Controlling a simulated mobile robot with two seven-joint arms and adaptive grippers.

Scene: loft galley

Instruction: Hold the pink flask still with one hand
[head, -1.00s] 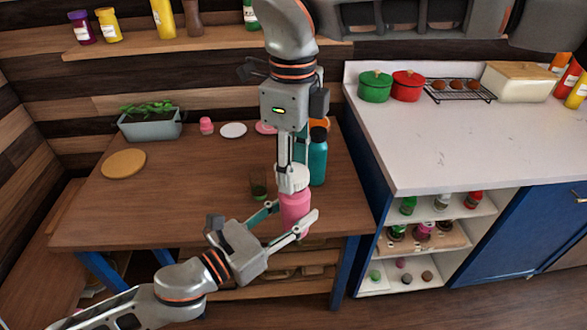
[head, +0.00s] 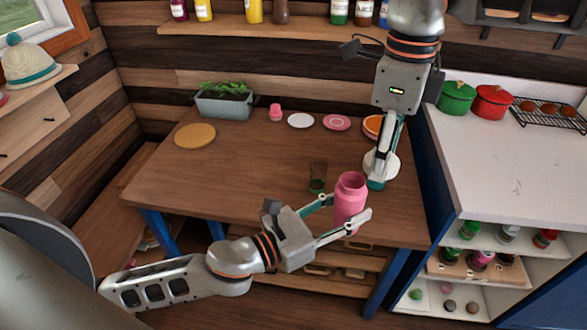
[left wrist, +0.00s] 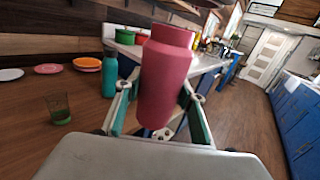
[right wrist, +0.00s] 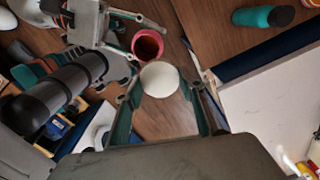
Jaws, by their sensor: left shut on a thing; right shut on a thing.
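The pink flask (head: 349,201) is upright and open at the top, near the table's front edge. My left gripper (head: 349,214) is shut around its body; the left wrist view shows the flask (left wrist: 166,80) between the fingers. My right gripper (head: 380,160) is shut on a white lid (head: 384,167), to the right of the flask and apart from it. In the right wrist view the lid (right wrist: 160,79) is between the fingertips, beside the flask's dark open mouth (right wrist: 147,45).
A teal bottle (left wrist: 109,76) stands on the table, mostly hidden behind my right gripper in the head view. A green-tinted glass (head: 318,177) stands close to the flask's left. Plates and a planter (head: 224,104) line the back; the table's left-middle is clear.

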